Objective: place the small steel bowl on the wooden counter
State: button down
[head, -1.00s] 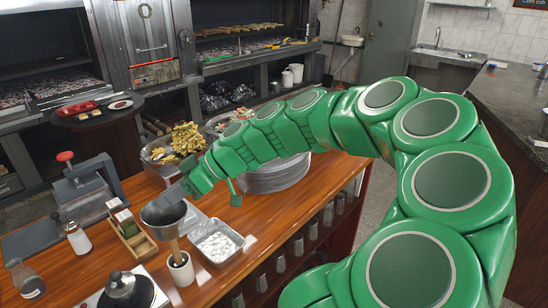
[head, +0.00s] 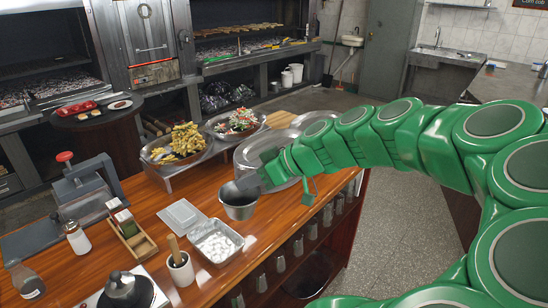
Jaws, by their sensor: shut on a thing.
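The small steel bowl (head: 239,209) hangs upright at the end of my green arm, near the right-hand edge of the wooden counter (head: 165,262). My gripper (head: 250,184) is shut on the bowl at its rim; the fingertips are small and partly hidden in this view. The bowl appears to be over the counter top, but I cannot tell whether its base touches the wood.
A metal tray of white pieces (head: 217,243) and a flat grey square (head: 182,216) lie left of the bowl. Large steel platters (head: 250,155) are stacked behind it. A wooden caddy (head: 134,240) and a white cup (head: 180,269) stand further left.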

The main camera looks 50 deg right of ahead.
notch_tip(320, 180, down, 5)
jog(key=s+d+m+h, duration=0.1)
jog(key=s+d, duration=0.2)
jog(key=shift+t, duration=0.4)
jog(key=shift+w+d+f, duration=1.4)
jog(key=shift+w+f, duration=0.25)
jog(key=shift+w, duration=0.2)
jog(key=shift+w+d+f, duration=1.45)
jog(key=shift+w+f, duration=0.2)
jog(key=shift+w, duration=0.25)
jog(key=shift+w+d+f, duration=1.4)
jog(key=shift+w+f, duration=0.25)
jog(key=shift+w, duration=0.2)
jog(key=shift+f, duration=1.55)
jog(key=c, duration=1.2)
grip_release()
